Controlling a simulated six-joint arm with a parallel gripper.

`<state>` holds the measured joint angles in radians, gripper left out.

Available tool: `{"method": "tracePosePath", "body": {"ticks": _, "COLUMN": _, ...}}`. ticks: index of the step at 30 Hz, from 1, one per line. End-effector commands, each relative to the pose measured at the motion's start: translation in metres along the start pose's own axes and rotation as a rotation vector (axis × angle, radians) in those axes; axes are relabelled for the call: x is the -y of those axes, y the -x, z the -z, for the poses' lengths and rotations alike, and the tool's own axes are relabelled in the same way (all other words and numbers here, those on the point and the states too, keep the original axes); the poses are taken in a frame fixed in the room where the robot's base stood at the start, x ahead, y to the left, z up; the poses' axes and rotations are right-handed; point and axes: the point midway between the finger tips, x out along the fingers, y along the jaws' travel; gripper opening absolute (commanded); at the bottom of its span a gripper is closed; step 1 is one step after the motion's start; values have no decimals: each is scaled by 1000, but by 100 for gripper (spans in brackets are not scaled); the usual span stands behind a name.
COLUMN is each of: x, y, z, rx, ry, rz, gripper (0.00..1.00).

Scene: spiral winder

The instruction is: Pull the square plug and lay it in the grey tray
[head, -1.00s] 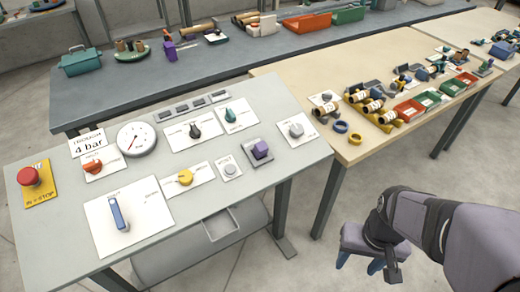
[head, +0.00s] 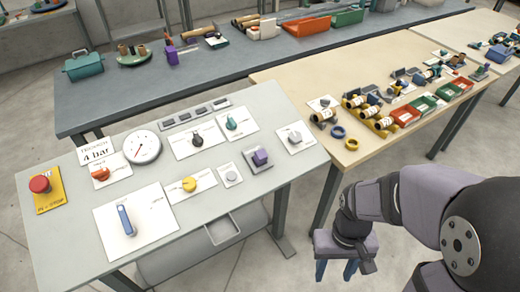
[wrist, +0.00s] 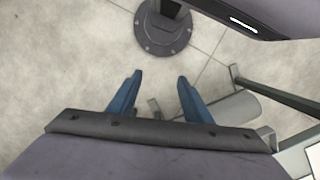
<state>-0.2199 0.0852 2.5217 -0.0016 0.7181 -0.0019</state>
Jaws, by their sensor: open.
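The square plug (head: 260,157) is a small purple block sitting in a grey socket plate at the right end of the control panel in the head view. The grey tray (head: 222,230) is a shallow open box at the front edge of the panel table, and it looks empty. My gripper (head: 336,271) hangs over the floor to the right of the panel table, below and right of the plug. Its two blue fingers point down and stand apart with nothing between them. The wrist view shows the open fingers (wrist: 160,78) over bare floor, with neither plug nor tray clearly visible.
A white-plated knob (head: 295,136) is right of the plug, and a round grey button (head: 230,176) is left of it. A red stop button (head: 40,184) is at the far left. The wooden table (head: 345,75) behind holds several fittings and bins.

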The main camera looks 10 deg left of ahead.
Motion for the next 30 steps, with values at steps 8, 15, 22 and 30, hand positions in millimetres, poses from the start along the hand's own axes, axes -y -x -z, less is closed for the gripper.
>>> {"method": "tracePosePath", "body": {"ticks": 8, "x": 50, "y": 31, "z": 68, "rx": 6, "ry": 152, "rz": -17, "gripper": 45}}
{"method": "tracePosePath", "body": {"ticks": 15, "x": 102, "y": 51, "z": 155, "rx": -101, "ry": 248, "rz": 4, "gripper": 45}}
{"method": "tracePosePath", "body": {"ticks": 22, "x": 138, "y": 88, "z": 242, "rx": -272, "ry": 323, "rz": 42, "gripper": 45}}
{"method": "tracePosePath", "body": {"ticks": 30, "x": 162, "y": 154, "z": 300, "rx": -456, "ry": 419, "rz": 62, "gripper": 45}}
